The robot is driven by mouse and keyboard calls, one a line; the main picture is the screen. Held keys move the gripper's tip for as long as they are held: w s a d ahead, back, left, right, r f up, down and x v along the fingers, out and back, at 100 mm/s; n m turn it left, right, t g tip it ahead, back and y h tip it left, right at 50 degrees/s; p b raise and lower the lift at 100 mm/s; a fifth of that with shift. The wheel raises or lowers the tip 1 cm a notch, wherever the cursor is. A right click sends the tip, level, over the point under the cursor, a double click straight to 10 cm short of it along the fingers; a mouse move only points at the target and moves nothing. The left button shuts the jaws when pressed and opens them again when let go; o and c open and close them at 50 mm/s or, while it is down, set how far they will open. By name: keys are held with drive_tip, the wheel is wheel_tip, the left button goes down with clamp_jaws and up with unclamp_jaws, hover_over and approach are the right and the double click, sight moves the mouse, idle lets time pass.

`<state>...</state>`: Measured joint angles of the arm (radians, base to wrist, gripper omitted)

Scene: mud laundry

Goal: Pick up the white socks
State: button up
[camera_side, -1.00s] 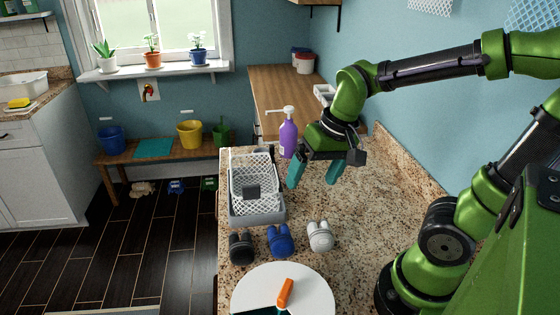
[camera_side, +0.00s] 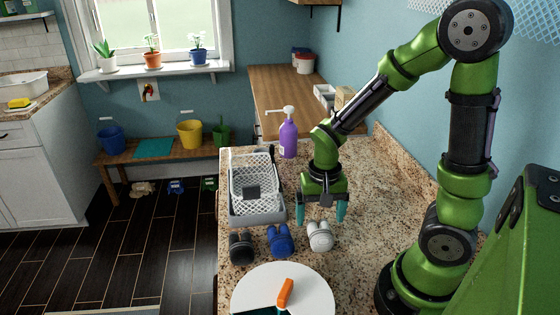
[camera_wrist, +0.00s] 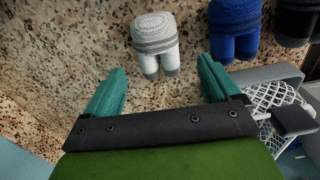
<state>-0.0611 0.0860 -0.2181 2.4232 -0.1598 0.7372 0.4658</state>
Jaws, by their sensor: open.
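The white socks (camera_side: 320,236) lie as a rolled pair with grey bands on the granite counter, at the right end of a row of socks. They also show in the wrist view (camera_wrist: 154,38), ahead of and between my fingertips. My gripper (camera_side: 321,213) points down just behind the white socks in the side view. Its two teal fingers are spread wide and empty, and they also show in the wrist view (camera_wrist: 160,78). The fingers look apart from the socks; their exact height above the counter is hard to tell.
Blue socks (camera_side: 281,240) and black socks (camera_side: 241,248) lie left of the white ones. A grey-white basket (camera_side: 257,212) stands behind them. A purple pump bottle (camera_side: 288,138) is farther back. A round white plate (camera_side: 318,290) with an orange item is in front. The counter (camera_side: 380,210) is clear to the right.

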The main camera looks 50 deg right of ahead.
sight(319, 223)
drive_tip(key=shift+d+f, duration=0.15)
drive_tip(key=shift+f, duration=2.55)
drive_tip(key=shift+c, duration=0.3)
drive_tip(key=c, duration=1)
drive_tip(key=shift+r, duration=0.1)
